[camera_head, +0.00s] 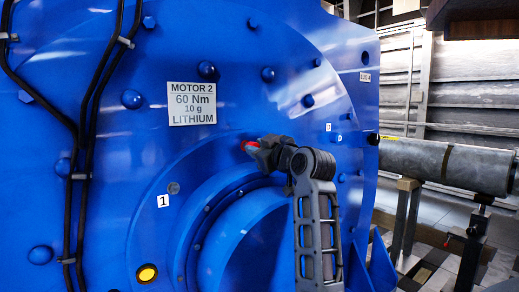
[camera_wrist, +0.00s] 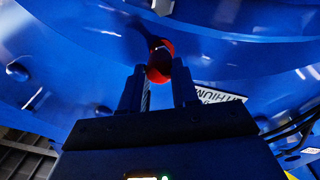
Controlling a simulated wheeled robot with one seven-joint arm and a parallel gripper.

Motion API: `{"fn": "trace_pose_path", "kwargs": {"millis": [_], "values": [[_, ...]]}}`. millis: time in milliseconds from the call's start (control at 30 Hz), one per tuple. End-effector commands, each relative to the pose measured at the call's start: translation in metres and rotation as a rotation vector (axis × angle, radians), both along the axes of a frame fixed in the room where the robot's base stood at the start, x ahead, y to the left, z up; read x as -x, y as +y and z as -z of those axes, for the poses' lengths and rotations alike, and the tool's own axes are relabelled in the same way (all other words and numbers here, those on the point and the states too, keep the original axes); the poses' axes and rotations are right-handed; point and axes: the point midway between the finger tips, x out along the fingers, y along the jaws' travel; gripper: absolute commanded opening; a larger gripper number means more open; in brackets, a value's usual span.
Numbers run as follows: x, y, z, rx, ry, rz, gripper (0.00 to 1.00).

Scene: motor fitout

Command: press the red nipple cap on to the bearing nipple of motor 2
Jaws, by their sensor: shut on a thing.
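The red nipple cap (camera_head: 248,144) is between the fingertips of my gripper (camera_head: 256,147), close to the blue face of motor 2 (camera_head: 225,110). In the wrist view the red cap (camera_wrist: 160,64) shows at the tips of the two dark fingers of my gripper (camera_wrist: 158,78), which are shut on it. The plate reading MOTOR 2, 60 Nm, 10 g, LITHIUM (camera_head: 192,104) is on the motor face, up and left of the cap. The bearing nipple cannot be made out. I cannot tell whether the cap touches it.
Blue bolt heads (camera_head: 208,70) stand out from the motor face. Black cables (camera_head: 84,120) run down its left side. A label "1" (camera_head: 163,201) and a yellow round plug (camera_head: 147,273) are lower left. A grey shaft (camera_head: 430,160) on stands is at right.

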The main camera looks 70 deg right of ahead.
Motion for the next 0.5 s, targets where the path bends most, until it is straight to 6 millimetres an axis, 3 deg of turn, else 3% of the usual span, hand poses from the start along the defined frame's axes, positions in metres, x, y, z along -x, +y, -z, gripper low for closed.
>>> {"fn": "trace_pose_path", "kwargs": {"millis": [500], "values": [[-0.0106, -0.0062, 0.0009, -0.002, 0.001, -0.001, 0.02]]}}
